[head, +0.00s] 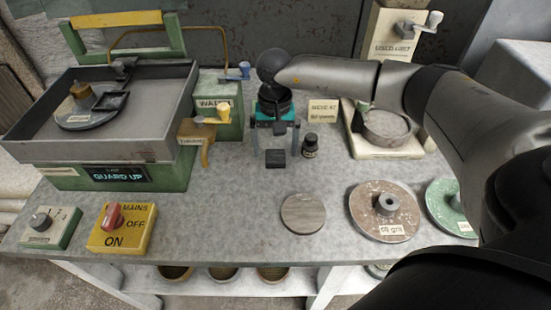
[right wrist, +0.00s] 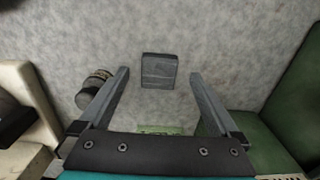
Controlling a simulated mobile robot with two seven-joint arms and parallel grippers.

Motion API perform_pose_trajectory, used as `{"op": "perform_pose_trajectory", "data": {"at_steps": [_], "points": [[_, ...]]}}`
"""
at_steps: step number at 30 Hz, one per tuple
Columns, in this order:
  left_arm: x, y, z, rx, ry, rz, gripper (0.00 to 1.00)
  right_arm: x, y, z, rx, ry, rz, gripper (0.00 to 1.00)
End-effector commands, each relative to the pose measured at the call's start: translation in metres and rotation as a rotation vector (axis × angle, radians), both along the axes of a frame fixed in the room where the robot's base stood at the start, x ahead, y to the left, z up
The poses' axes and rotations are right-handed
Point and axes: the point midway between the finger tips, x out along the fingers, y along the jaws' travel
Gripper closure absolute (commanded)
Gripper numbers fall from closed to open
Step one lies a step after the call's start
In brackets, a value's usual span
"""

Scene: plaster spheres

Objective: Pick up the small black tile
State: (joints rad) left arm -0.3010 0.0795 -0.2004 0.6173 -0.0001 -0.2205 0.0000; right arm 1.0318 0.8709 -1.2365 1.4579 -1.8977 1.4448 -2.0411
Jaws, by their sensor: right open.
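The small black tile (head: 275,158) lies flat on the grey worktop, in the middle of the head view. In the right wrist view the tile (right wrist: 159,71) shows as a dark square, just past and between the fingertips. My right gripper (head: 276,150) reaches in from the right and points down over the tile. Its two grey fingers are spread wide with nothing between them. The gripper (right wrist: 159,74) looks lined up with the tile, with room on both sides. I cannot tell the exact height left above it. My left gripper is not in view.
A small dark bottle (head: 310,145) stands close right of the gripper. A yellow-handled block (head: 196,139) and the green-based guard machine (head: 110,150) are at left. A round disc (head: 303,213) and a brown wheel (head: 384,211) lie nearer. The worktop left of the disc is clear.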

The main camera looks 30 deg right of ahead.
Motion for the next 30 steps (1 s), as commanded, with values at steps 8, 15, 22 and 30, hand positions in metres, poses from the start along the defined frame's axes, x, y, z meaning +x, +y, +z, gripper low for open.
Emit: {"op": "perform_pose_trajectory", "data": {"at_steps": [8,15,22,30], "points": [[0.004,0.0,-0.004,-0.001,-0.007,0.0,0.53,0.0,-0.001,-0.029,-0.001,0.001,0.001,0.03],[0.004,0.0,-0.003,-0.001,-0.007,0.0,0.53,0.0,-0.001,-0.029,0.0,0.0,0.001,0.07],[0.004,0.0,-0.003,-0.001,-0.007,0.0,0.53,0.0,-0.001,-0.028,0.0,0.0,0.001,0.33],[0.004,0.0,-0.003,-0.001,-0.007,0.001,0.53,0.0,-0.001,-0.028,0.0,0.0,0.001,0.63]]}}
